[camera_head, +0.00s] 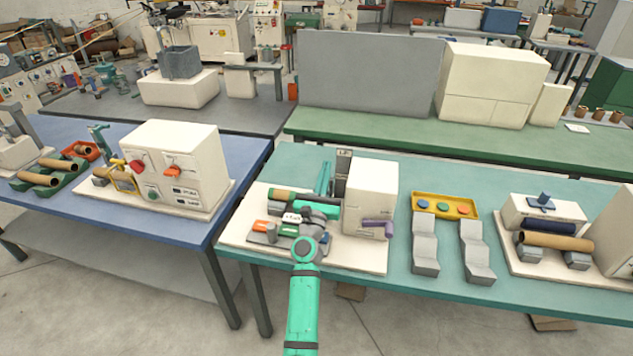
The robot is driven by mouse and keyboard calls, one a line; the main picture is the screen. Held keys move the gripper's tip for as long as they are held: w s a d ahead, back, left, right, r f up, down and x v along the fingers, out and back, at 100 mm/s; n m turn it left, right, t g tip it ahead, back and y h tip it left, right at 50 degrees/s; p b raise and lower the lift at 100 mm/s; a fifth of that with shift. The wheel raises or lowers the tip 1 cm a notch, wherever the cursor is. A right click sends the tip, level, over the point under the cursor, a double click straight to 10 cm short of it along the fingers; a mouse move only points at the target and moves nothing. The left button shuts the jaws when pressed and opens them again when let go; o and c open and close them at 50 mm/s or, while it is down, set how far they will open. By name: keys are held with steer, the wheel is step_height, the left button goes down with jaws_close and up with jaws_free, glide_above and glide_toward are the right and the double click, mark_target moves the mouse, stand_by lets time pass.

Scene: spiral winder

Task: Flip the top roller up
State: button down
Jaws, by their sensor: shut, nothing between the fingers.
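The spiral winder stands on a cream base plate (340,257) on the teal table, with a cream box housing (371,190) on its right. A dark green and brown roller or tube (292,196) lies across its left part. A teal upright piece (323,178) rises behind it; I cannot tell whether it belongs to the top roller. My teal arm reaches up from below and covers part of the winder. My gripper (291,218) is small in view over the left part, near the tube, shut and empty. Contact with the roller cannot be told.
A purple handle (377,227) sticks out from the housing. Small orange (260,226) and green parts lie on the base's left. To the right are a yellow tray (446,205) with coloured discs and two grey stepped blocks. A blue table (180,222) stands left.

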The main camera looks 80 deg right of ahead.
steer(key=shift+w, duration=0.15)
stand_by(0.5)
steer(key=shift+a, duration=0.1)
stand_by(0.4)
steer(key=shift+s+f, duration=0.1)
steer(key=shift+s, duration=0.1)
steer(key=v, duration=1)
steer(key=shift+w, duration=0.1)
